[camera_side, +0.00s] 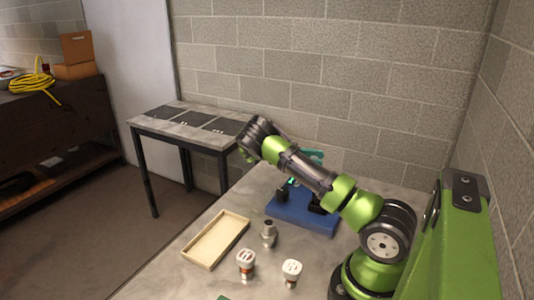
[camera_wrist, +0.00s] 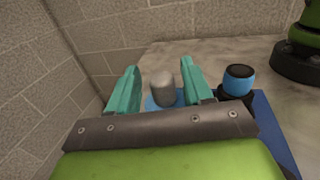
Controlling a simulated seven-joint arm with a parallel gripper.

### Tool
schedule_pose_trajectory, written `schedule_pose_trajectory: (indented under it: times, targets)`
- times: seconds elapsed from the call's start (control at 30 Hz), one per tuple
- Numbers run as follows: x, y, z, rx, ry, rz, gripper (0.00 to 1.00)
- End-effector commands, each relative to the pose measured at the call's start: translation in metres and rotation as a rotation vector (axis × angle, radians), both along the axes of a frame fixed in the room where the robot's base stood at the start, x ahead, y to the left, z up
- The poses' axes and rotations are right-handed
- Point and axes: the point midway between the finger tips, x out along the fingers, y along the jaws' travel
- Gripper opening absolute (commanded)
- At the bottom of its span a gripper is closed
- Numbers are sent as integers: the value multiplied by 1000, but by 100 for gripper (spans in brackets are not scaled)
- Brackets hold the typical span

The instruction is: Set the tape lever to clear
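My gripper (camera_wrist: 160,66) is open, its two teal fingers spread apart in the wrist view. A grey rounded post (camera_wrist: 162,90) shows between the fingers, over a light blue patch; I cannot tell whether they touch it. A black cylinder with a blue band (camera_wrist: 238,82) stands to the right of the fingers. These sit at a dark blue base (camera_wrist: 272,130), which is also on the table in the side view (camera_side: 290,217), partly hidden by my arm. A teal part of my gripper (camera_side: 315,155) shows behind my arm there. No part is clearly recognisable as the tape lever.
A shallow tan tray (camera_side: 216,239) lies left of the base. A metal fitting (camera_side: 268,234) and two white-topped parts (camera_side: 246,264) (camera_side: 291,272) stand on the table nearby. A block wall (camera_side: 330,60) rises behind. A side table (camera_side: 190,124) stands at the back left.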

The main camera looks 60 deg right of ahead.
Motion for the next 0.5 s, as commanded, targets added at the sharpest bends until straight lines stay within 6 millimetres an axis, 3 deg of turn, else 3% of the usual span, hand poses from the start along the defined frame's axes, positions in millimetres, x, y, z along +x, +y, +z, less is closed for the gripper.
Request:
schedule_pose_trajectory:
  times: [0.17, 0.5]
  targets:
    - [4, 1, 0, -2, 0, -1, 50]
    - [52, 13, -1, -4, 1, 5, 50]
